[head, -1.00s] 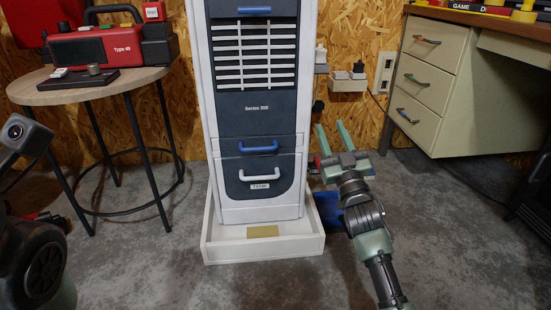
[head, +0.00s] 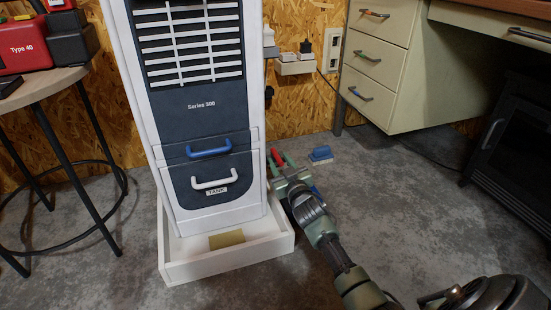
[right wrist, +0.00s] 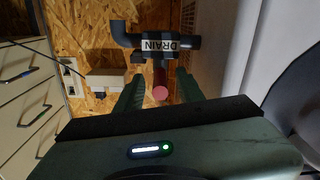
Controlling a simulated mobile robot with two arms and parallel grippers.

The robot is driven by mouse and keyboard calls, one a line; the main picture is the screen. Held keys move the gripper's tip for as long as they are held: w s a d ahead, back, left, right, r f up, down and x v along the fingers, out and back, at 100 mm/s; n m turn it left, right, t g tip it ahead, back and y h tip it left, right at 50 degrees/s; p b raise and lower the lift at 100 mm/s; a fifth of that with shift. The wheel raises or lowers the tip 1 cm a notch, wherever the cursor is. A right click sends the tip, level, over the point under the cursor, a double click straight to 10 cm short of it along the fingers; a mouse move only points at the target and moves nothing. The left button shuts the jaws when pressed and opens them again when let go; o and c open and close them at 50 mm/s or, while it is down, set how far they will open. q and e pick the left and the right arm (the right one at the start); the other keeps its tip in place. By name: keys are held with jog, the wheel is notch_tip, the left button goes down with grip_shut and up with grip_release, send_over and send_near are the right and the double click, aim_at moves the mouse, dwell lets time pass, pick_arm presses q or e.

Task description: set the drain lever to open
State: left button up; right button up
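The drain lever is red with a round end. In the right wrist view the lever (right wrist: 160,92) points towards me, below a dark pipe with a DRAIN label (right wrist: 168,44). In the head view the lever (head: 277,156) shows low beside the right side of the white and dark Series 300 unit (head: 200,125). My right gripper (head: 281,160) is open, one green finger on each side of the lever. In the right wrist view a gap shows between the lever and the fingers of the gripper (right wrist: 159,88); I cannot tell whether either touches. My left gripper is out of view.
The unit stands in a low white tray (head: 228,263) with a tan piece (head: 227,239) in it. A blue object (head: 320,154) lies on the floor right of my gripper. A drawer desk (head: 378,60) stands behind; a round table (head: 45,85) is at left.

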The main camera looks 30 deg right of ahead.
jog(key=shift+w, duration=0.3)
jog(key=shift+s+r, duration=0.1)
grip_shut()
dwell(1.1)
